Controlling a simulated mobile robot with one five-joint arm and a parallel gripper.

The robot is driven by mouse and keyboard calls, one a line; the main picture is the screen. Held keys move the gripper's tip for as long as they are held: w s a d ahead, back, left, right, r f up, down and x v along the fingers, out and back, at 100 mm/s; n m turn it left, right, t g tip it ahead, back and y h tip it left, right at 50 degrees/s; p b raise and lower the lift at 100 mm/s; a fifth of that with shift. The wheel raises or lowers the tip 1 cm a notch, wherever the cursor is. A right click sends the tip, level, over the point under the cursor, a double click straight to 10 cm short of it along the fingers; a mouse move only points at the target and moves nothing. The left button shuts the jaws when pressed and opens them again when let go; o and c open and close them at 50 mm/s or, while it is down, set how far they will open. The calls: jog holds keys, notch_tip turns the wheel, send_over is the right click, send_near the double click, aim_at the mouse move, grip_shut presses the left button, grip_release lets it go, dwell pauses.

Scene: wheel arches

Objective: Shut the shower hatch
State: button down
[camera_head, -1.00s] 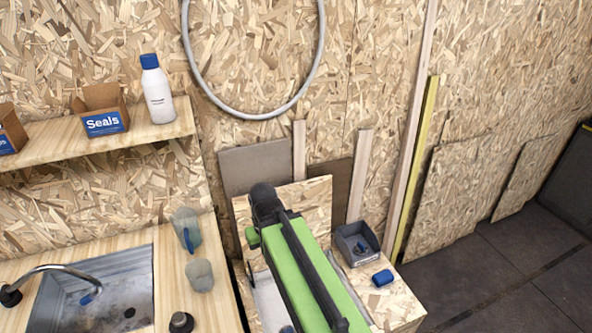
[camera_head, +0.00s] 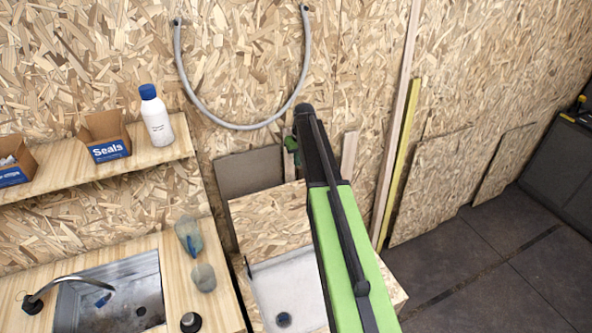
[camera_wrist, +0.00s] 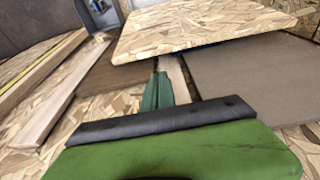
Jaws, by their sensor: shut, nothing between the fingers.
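The shower hatch (camera_head: 270,222) is a chipboard panel standing open at the back of a white shower tray (camera_head: 270,280). The tray shows a dark drain, and my arm covers its right side. In the wrist view the hatch (camera_wrist: 195,32) is at the top, its near edge facing my fingers. My gripper (camera_head: 292,148) is up by the wall, beyond the hatch's upper edge. In the wrist view its green fingers (camera_wrist: 158,90) are together and empty, seemingly just behind the hatch edge; contact cannot be made out.
A grey board (camera_head: 248,172) and wooden battens lean on the wall behind the hatch. A grey bin (camera_wrist: 100,15) shows in the wrist view. Floor is free at right.

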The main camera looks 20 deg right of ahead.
jog(key=b+x, duration=0.9)
jog(key=x, duration=0.1)
jog(key=shift+b, duration=0.35)
jog(key=shift+a, duration=0.1)
